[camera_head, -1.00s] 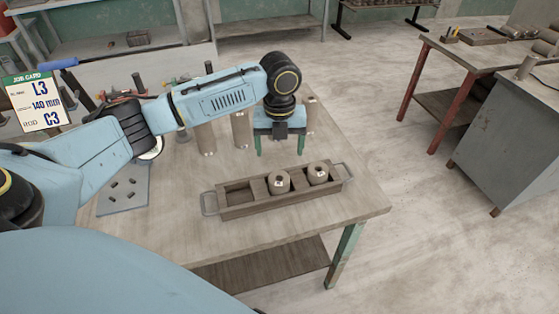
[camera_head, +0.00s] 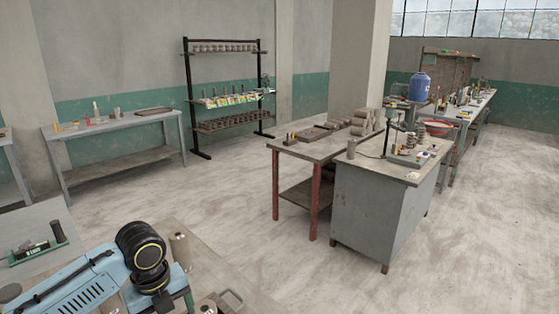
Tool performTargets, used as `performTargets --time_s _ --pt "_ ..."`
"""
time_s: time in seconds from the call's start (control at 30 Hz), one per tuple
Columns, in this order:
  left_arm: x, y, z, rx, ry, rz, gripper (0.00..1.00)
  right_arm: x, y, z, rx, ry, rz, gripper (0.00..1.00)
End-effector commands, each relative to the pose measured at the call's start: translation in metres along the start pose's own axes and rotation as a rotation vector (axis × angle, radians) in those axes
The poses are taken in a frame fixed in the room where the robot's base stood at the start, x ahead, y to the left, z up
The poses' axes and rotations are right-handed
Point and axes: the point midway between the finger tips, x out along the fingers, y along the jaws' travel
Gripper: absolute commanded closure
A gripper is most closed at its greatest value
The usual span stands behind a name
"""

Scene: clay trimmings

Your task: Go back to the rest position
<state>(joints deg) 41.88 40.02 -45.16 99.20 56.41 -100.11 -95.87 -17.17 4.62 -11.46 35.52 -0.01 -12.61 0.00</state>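My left arm comes in at the lower left of the head view, and its gripper (camera_head: 160,301) hangs down at the bottom edge. One green finger shows at the outer right end of the gripper body, spread wide; the fingertips are cut off by the frame, and nothing shows held. Just right of it, the end of the wooden tray with its metal handle (camera_head: 232,297) and a clay roll (camera_head: 206,306) show at the bottom edge. A tall clay cylinder (camera_head: 181,249) stands behind the gripper. My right gripper is not in view.
A red-legged table (camera_head: 312,150) with clay pieces and a grey cabinet (camera_head: 385,205) stand to the right. A shelf rack (camera_head: 228,100) and a long bench (camera_head: 115,125) stand along the back wall. The floor between is clear.

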Motion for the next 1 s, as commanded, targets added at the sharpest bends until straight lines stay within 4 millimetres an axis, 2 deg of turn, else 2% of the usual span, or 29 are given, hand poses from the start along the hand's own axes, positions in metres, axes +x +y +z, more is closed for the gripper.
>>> performTargets --time_s 0.03,0.2,0.37,0.5,0.7,1.0 --pt "0.017 -0.003 -0.024 -0.054 0.018 -0.021 0.21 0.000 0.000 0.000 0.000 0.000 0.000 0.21" --pt "0.051 -0.008 -0.085 -0.349 0.051 -0.115 0.21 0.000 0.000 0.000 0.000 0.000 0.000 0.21" --pt "0.069 0.000 -0.132 -0.694 0.103 -0.196 0.21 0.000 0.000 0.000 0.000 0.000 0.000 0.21" --pt "0.076 0.019 -0.162 -1.043 0.149 -0.247 0.21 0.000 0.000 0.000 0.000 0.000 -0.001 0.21" --pt "0.079 0.061 -0.183 -1.535 0.171 -0.290 0.21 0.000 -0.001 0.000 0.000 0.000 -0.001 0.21" --pt "0.076 0.120 -0.193 -2.019 0.123 -0.317 0.21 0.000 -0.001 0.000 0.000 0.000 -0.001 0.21"
